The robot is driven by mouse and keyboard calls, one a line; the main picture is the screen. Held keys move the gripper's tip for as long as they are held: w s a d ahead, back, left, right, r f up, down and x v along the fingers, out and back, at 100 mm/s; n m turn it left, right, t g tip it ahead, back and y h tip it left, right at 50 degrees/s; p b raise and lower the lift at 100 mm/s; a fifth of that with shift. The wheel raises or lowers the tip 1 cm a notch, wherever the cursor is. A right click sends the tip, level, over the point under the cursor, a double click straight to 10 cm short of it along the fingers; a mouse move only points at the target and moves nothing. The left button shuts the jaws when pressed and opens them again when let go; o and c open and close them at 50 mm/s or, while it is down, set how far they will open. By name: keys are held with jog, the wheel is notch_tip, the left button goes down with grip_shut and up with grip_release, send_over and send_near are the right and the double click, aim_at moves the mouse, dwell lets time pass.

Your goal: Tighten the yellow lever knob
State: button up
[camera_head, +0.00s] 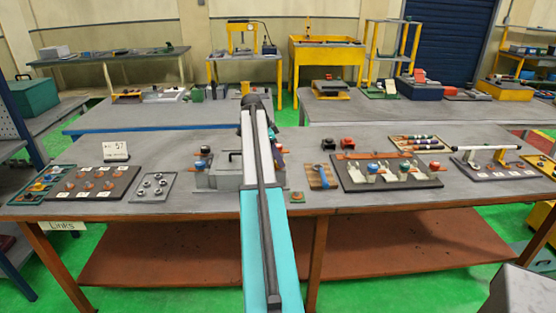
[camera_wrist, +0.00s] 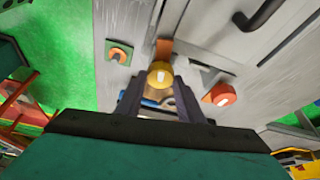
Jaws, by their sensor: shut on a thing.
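The yellow lever knob (camera_wrist: 160,74) has a pale stripe on its top and sits in the middle of the wrist view. My gripper (camera_wrist: 158,88) is shut on it, with one dark finger on each side. Below the knob, the fingers partly hide a blue part. In the head view my own arm covers the knob and the gripper. The grey metal fixture (camera_head: 222,181) with a dark handle stands on the bench just left of my arm, and its flat top also shows in the wrist view (camera_wrist: 222,30).
An orange-red knob (camera_wrist: 219,95) is close to the right of my gripper. A green square plate with an orange ring (camera_wrist: 119,54) lies to the left. On the bench, a dark board with red parts (camera_head: 90,182) is left and a tool board (camera_head: 385,185) is right.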

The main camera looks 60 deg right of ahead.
jog(key=shift+w+d+r+m, duration=0.15)
jog(key=shift+r+m, duration=0.1)
jog(key=shift+m, duration=0.35)
jog(key=o, duration=1)
jog(key=shift+o, duration=0.3)
jog(key=shift+f, duration=0.1)
jog(key=shift+a, duration=0.2)
jog(key=b+v, duration=0.3)
jog(key=v, duration=1)
jog(key=shift+w+r, duration=0.3)
